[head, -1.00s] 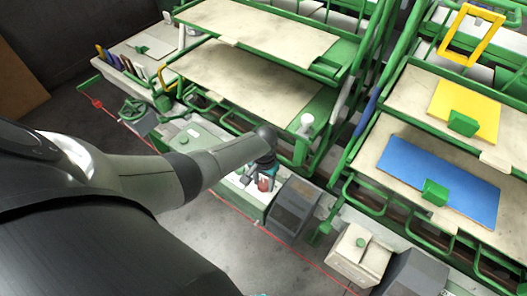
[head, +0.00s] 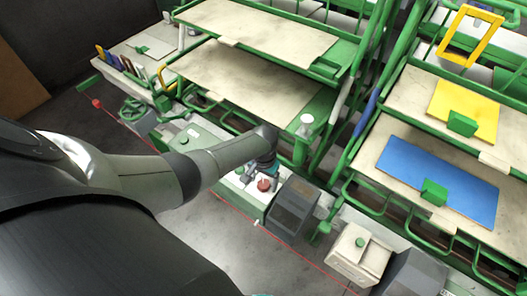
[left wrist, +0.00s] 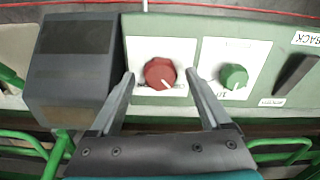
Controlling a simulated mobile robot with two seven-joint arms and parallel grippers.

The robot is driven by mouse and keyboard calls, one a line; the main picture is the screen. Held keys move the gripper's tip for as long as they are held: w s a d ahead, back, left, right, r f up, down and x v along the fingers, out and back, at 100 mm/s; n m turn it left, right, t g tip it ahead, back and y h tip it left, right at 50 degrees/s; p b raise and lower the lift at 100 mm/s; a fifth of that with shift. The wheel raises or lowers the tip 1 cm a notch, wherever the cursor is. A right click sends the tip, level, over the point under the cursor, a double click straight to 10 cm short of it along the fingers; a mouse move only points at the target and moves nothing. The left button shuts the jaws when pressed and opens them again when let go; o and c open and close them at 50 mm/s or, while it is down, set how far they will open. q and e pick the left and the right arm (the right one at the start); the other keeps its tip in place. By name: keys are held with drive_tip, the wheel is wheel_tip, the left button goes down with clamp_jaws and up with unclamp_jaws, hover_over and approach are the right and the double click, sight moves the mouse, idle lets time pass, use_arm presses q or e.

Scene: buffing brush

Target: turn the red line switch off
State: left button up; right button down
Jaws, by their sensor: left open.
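The red line switch is a round red knob (left wrist: 160,74) on a white plate, on the green control panel. A light mark on it points to the lower right in the left wrist view. The knob also shows in the head view (head: 264,185). My left gripper (head: 261,178) is above the panel at the knob. In the left wrist view its two fingers (left wrist: 159,77) are open, one on each side of the knob, with visible gaps. I cannot tell how deep the tips reach. My right gripper is not in view.
A green knob (left wrist: 233,76) on its own white plate is right of the red one in the left wrist view. A dark grey box (left wrist: 70,70) stands close on the left. A red line (head: 300,257) runs along the panel's front. Green-framed shelves (head: 250,80) rise behind.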

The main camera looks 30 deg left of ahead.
sight(264, 185)
use_arm(q)
wheel_tip(264, 185, up, 15)
drive_tip(key=p, duration=0.4)
drive_tip(key=shift+f, duration=0.15)
idle(0.4)
